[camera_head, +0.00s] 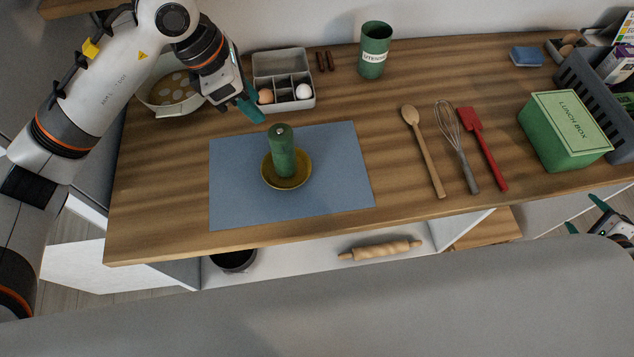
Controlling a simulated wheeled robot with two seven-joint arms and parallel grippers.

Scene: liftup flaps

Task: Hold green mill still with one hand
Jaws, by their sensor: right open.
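The green mill (281,152) stands upright on a mustard-yellow plate (299,182). The plate lies on a blue-grey mat (340,160) on the wooden counter. My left gripper (252,110) is above the counter, behind and to the left of the mill, apart from it and close to the egg box. Its teal fingers overlap in this view, so its opening is unclear. My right gripper (584,214) is at the right edge, below the counter's front edge, far from the mill. Its teal fingers are spread, and nothing shows between them.
An egg box (291,105) and a pot (166,104) stand behind the mat. A green utensil pot (374,52) is at the back. A wooden spoon (424,150), whisk (457,150), red spatula (485,150) and green lunch box (553,143) are to the right.

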